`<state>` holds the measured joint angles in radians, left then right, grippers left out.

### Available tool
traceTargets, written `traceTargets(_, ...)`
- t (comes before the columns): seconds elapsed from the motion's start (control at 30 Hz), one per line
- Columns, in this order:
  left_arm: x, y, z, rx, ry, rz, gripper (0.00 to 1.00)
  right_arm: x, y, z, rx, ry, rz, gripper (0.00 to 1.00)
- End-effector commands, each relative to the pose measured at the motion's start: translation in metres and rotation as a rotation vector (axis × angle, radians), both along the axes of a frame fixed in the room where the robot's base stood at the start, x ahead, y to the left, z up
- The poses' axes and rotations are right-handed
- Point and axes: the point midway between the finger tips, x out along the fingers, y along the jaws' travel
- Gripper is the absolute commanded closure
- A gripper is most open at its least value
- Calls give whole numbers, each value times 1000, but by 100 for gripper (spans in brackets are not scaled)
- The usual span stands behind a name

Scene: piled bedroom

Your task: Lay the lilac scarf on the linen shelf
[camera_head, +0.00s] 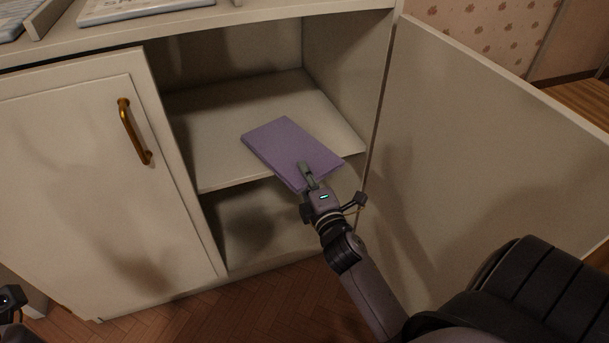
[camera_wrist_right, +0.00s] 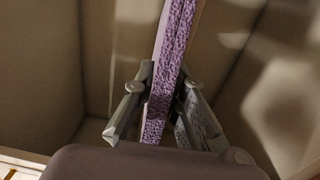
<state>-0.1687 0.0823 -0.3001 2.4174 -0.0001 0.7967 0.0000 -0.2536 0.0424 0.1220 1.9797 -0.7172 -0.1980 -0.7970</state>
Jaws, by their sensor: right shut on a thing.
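The folded lilac scarf (camera_head: 287,146) is a flat rectangle inside the open cabinet, over the front right part of the linen shelf (camera_head: 200,125). Its near corner reaches past the shelf's front edge. My right gripper (camera_head: 306,172) is shut on that near edge. In the right wrist view the scarf (camera_wrist_right: 172,50) shows edge-on between the two fingers (camera_wrist_right: 160,105). I cannot tell whether the scarf touches the shelf or hovers just above it. A dark part of my left gripper (camera_head: 12,300) shows at the lower left edge; its fingers are not clear.
The cabinet's right door (camera_head: 480,130) stands open beside my right arm. The left door (camera_head: 70,180) is shut and has a brass handle (camera_head: 133,132). The shelf is bare left of and behind the scarf. The lower compartment (camera_head: 250,225) looks empty.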

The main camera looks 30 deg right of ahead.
Motion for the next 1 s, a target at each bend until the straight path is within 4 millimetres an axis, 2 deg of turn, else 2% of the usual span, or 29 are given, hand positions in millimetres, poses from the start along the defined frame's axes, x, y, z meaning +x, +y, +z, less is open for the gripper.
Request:
traceTargets(0.17,0,0,-1,0,-3,0,28,0,0,-2,0,-1,0,100)
traceTargets(0.2,0,0,1,1,-7,0,28,0,0,-3,0,0,0,87)
traceTargets(0.5,0,0,1,1,-7,-1,28,0,0,-2,0,0,0,67)
traceTargets(1.0,-1,0,2,-4,-2,-1,28,2,-2,1,0,0,3,67)
